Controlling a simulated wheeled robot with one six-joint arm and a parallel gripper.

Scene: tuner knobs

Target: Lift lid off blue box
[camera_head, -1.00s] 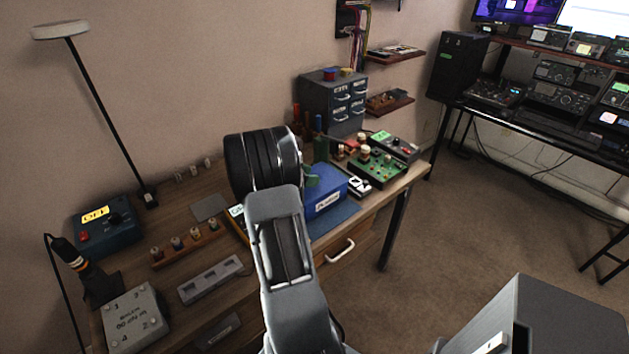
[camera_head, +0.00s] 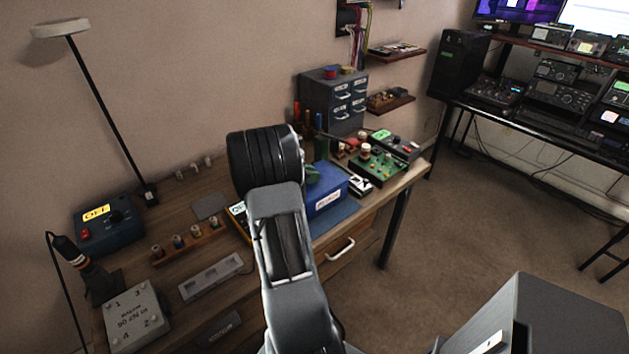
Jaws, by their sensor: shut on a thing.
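The blue box (camera_head: 326,199) with a white label on its front sits on a blue mat (camera_head: 336,215) near the table's front right edge. My arm covers its left part. A dark green piece (camera_head: 312,174) shows beside my wrist, over the left part of the box; I cannot tell whether it belongs to the lid. My gripper (camera_head: 303,160) is at the box's upper left, mostly hidden behind my dark wrist. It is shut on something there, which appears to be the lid. The fingertips and any gap under the lid are hidden.
A green knob board (camera_head: 378,170) and a grey drawer cabinet (camera_head: 333,100) stand right of and behind the box. A blue OFF box (camera_head: 108,227), a knob rack (camera_head: 187,243) and a grey numbered box (camera_head: 135,316) are at left. A lamp (camera_head: 107,110) rises at the back left.

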